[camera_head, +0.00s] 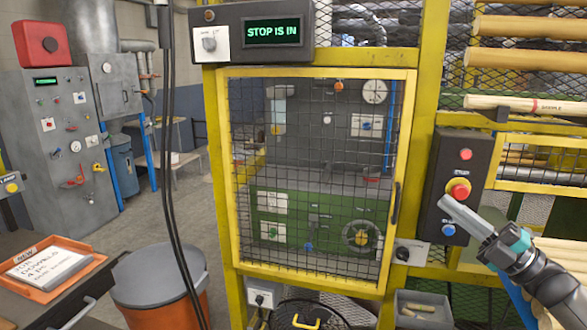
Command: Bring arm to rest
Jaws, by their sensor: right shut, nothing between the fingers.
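My right gripper (449,205) comes in from the lower right. Its fingers are shut with nothing between them. The fingertips are in front of the dark button box (448,165), just below the large red stop button (459,190) on its yellow base and above a blue button (448,229). I cannot tell whether the fingertips touch the box. A smaller red button (466,154) sits higher on the box. The green display (273,31) at the top reads "STOP IS IN". My left gripper is not in view.
A yellow-framed mesh door (237,170) is closed in front of the machine. Wooden rods (530,28) lie on racks at the right. A grey bin (424,305) stands below the box. An orange tray (82,273) and a lidded drum (160,275) are at lower left.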

